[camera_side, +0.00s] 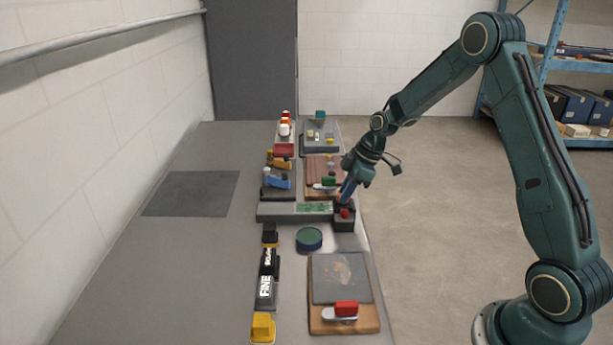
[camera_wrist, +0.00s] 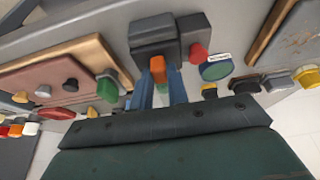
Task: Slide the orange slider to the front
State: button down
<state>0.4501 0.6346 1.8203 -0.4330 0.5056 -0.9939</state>
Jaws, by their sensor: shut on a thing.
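The orange slider (camera_wrist: 158,70) shows in the wrist view as a small upright knob in front of a dark grey block (camera_wrist: 152,30). My gripper (camera_wrist: 160,90) has its two blue fingers on either side of the slider and is shut on it. In the side view my gripper (camera_side: 346,196) reaches down from the right to the dark block (camera_side: 344,225) at the table's right edge. The slider is hidden there by the fingers.
A red knob (camera_side: 345,212) is on the near side of the block. A green-topped round disc (camera_side: 309,238) and a wooden board with a red-handled part (camera_side: 346,308) are nearer the camera. A green-handled part (camera_side: 328,181) stands close beyond my gripper. The table's left side is largely clear.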

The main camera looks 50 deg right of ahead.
jog(key=shift+s+d, duration=0.25)
jog(key=c, duration=1.5)
grip_release()
jog(key=shift+o, duration=0.7)
jog(key=v, duration=1.3)
jog(key=shift+r, duration=0.4)
jog(key=shift+s, duration=0.1)
